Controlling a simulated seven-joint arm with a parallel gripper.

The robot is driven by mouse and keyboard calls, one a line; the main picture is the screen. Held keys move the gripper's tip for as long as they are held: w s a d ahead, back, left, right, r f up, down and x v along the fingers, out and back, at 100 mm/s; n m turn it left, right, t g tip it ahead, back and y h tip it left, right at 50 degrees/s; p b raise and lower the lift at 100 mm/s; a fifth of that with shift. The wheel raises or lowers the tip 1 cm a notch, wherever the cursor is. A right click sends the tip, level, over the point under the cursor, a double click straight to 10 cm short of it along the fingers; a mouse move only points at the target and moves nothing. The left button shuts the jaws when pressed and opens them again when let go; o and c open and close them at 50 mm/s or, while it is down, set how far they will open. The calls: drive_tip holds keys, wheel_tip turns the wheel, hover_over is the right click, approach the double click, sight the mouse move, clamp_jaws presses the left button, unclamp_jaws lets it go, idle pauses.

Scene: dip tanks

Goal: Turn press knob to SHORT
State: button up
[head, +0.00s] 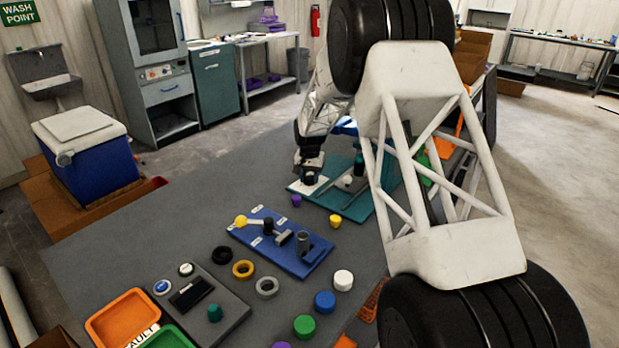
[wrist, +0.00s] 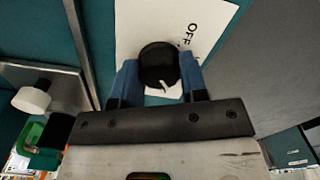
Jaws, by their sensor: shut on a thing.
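The press knob (wrist: 158,62) is round and black with a short white pointer mark, in the upper middle of the wrist view. It sits on a white plate (wrist: 135,25) on a teal panel. The word OFF is printed on the plate, right of the knob; no SHORT label is readable. The pointer mark is at the knob's lower side in the picture, away from OFF. My gripper (wrist: 160,80) is shut on the knob, one blue finger on each side. In the head view my gripper (head: 311,176) is over the white plate on the teal panel (head: 350,212).
A white round part (wrist: 32,98) stands left of the knob in the wrist view. In the head view a blue panel (head: 290,262) with a yellow-ended lever lies nearer on the grey table. Several coloured caps and rings lie around it. My white arm covers the right middle.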

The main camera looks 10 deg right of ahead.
sight(309, 177)
drive_tip(key=shift+m, duration=0.9)
drive_tip(key=o, duration=0.9)
drive_tip(key=shift+r, duration=3.9)
